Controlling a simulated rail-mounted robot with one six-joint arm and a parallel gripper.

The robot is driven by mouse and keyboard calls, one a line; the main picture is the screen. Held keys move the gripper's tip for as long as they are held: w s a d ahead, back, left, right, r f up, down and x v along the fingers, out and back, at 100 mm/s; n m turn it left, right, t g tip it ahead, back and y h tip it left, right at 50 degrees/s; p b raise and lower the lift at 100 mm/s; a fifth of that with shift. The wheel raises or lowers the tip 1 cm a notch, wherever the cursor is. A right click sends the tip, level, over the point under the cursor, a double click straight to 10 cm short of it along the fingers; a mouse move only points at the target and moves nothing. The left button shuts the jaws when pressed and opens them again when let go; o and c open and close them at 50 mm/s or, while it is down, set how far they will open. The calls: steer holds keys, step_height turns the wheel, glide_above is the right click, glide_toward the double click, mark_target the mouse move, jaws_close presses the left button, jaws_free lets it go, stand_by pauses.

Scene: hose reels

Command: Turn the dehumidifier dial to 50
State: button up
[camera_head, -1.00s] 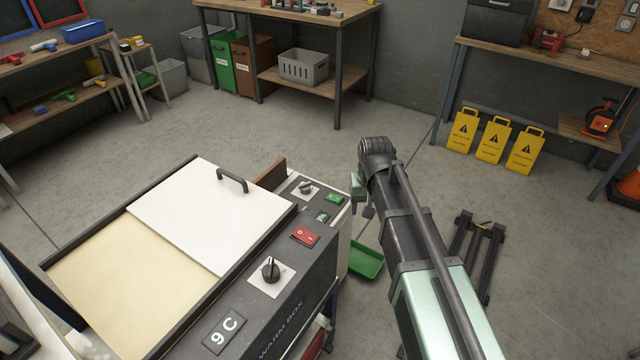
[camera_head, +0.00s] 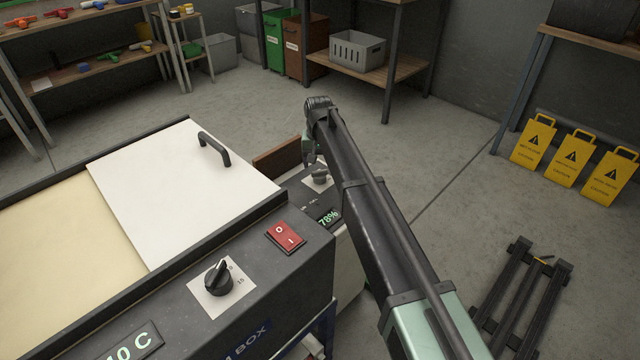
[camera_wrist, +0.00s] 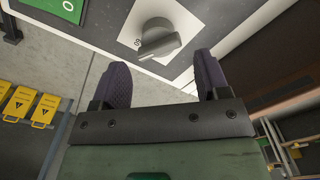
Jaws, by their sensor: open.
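The dehumidifier's grey dial (camera_head: 319,173) sits on a white plate on the dark panel behind the warm box. In the wrist view the dial (camera_wrist: 160,40) shows close up, with an upside-down 60 printed beside its left edge. I cannot tell exactly which mark it points at. The dehumidifier's display (camera_head: 328,218) reads 78%. My gripper (camera_wrist: 162,68) is open and empty. Its two dark padded fingers lie just below the dial in the wrist view, spaced wider than its knob, with no clear contact. In the head view my arm partly hides the dehumidifier.
The warm box's black dial (camera_head: 218,280), red switch (camera_head: 286,236) and display (camera_head: 133,342), reading 10 C, are in front. The white lid (camera_head: 180,190) has a raised handle (camera_head: 214,149). Yellow caution signs (camera_head: 572,158) and a black stand (camera_head: 522,300) are on the right.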

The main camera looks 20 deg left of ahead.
mark_target(319, 171)
step_height(319, 171, down, 5)
steer(key=b, duration=0.3)
steer(key=shift+f, duration=0.15)
steer(key=shift+w, duration=0.1)
steer(key=c, duration=0.7)
steer(key=shift+o, duration=0.2)
steer(key=shift+n, duration=0.4)
steer(key=n, duration=0.4)
steer(key=shift+n, duration=0.4)
steer(key=n, duration=0.6)
